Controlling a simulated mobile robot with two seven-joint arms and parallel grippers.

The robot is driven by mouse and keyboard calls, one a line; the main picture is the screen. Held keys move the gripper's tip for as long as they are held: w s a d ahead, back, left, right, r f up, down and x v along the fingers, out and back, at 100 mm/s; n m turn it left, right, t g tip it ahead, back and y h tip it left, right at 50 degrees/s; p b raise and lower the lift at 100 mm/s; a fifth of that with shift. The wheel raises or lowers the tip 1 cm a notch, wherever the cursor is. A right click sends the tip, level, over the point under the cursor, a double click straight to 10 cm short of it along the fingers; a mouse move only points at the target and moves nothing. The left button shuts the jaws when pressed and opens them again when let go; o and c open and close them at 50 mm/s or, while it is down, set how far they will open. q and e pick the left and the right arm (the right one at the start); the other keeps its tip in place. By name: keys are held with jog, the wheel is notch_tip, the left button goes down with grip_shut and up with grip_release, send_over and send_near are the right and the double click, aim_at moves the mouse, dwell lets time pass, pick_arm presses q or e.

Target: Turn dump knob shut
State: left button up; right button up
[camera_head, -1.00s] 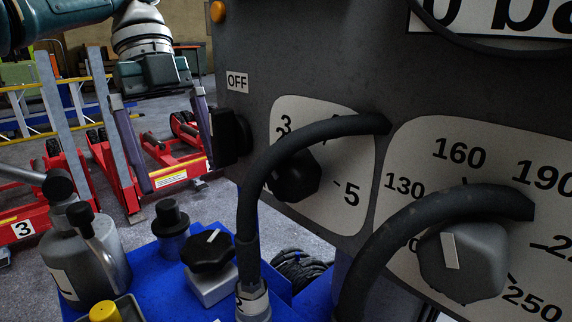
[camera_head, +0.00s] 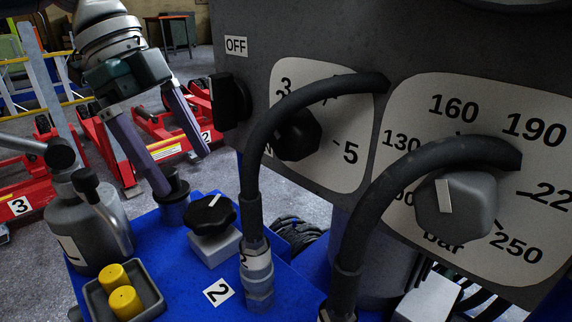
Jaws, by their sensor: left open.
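The knob that looks like the dump knob is black and lobed with a white pointer line (camera_head: 210,213). It sits on a small grey block (camera_head: 213,246) on the blue top, and its pointer line points up and to the right. I see no label naming it. My left gripper (camera_head: 182,172) is open and empty. Its two long fingers point down and to the right, above and left of the knob and apart from it. The lower finger's tip appears close to a black-capped post (camera_head: 173,200); I cannot tell whether they touch. My right gripper is not in view.
A grey panel (camera_head: 300,52) carries an OFF-labelled black switch (camera_head: 231,101) and two dial knobs. Thick black hoses (camera_head: 262,140) arch in front of it, right of the black knob. A grey cylinder with a lever (camera_head: 85,235) and a tray of yellow caps (camera_head: 155,303) stand left.

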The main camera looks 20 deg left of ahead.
aim_at(209, 208)
pick_arm(q)
jog(key=b+x, duration=0.2)
jog(key=x, duration=0.5)
jog(key=shift+f, duration=0.1)
jog(key=shift+c, duration=0.2)
jog(key=c, duration=1.1)
jog(key=m+g+b, duration=0.1)
jog(key=m, duration=0.1)
jog(key=shift+w+m, duration=0.1)
jog(key=shift+m, duration=0.3)
jog(key=shift+w+m+g+b, duration=0.1)
jog(key=shift+m+g+b, duration=0.65)
jog(key=shift+m, duration=0.85)
